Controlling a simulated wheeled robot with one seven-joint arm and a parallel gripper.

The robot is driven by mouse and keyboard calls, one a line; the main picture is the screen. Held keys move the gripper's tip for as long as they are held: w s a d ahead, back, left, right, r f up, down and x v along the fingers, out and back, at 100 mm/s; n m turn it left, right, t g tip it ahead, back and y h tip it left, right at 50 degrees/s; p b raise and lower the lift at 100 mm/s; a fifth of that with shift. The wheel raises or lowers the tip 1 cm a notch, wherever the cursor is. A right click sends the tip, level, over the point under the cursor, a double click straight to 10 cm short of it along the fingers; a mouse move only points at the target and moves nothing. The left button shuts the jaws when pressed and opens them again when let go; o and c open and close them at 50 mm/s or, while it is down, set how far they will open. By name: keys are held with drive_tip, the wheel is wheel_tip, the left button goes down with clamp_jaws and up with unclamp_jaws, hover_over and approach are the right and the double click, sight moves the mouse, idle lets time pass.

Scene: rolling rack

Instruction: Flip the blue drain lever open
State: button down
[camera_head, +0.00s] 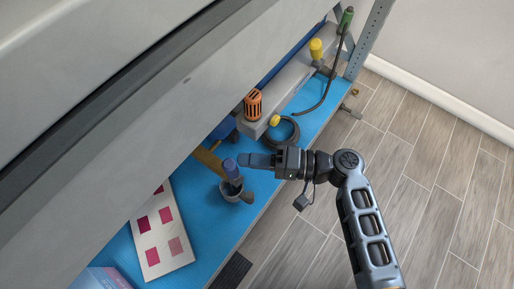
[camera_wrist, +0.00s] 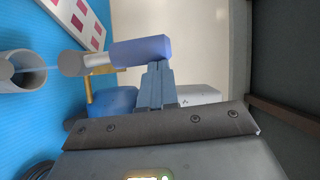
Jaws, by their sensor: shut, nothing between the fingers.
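The blue drain lever (camera_head: 232,172) stands over a small grey cup (camera_head: 229,194) on the blue shelf. In the wrist view the lever (camera_wrist: 142,51) is a blue handle on a metal stem joined to a grey end piece (camera_wrist: 72,63). A pale streak runs from that piece toward the cup (camera_wrist: 30,78); I cannot tell for sure whether it is liquid. My gripper (camera_head: 243,160) is shut and empty, just right of the lever. In the wrist view its fingertips (camera_wrist: 157,66) meet the handle's lower edge; contact is not certain.
A yellow-brown pipe (camera_head: 207,163) and a blue body lie behind the lever. An orange slotted cap (camera_head: 253,104), a black cable coil (camera_head: 283,131) and a grey rail stand further along. A sheet with red squares (camera_head: 162,230) lies left. The grey panel overhangs the shelf; the floor is clear.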

sight(230, 172)
drive_tip(key=s+n, duration=0.1)
drive_tip(key=s+a+h, duration=0.1)
drive_tip(key=s+a+n+p, duration=0.1)
drive_tip(key=shift+a+r+n+h, duration=0.15)
drive_tip(key=shift+r+n+h, duration=0.1)
drive_tip(key=shift+n+h, duration=0.05)
drive_tip(key=shift+s+a+f+n+t+h, duration=0.2)
drive_tip(key=shift+s+a+n+h, duration=0.2)
drive_tip(key=shift+s+a+n, duration=0.1)
drive_tip(key=shift+s+a+f+n+t+h, duration=0.15)
drive_tip(key=shift+s+a+n+t+h, duration=0.05)
drive_tip(key=shift+s+a+n+h, duration=0.25)
drive_tip(key=shift+s+f, duration=0.1)
drive_tip(key=shift+s, duration=0.15)
drive_tip(key=shift+p, duration=0.3)
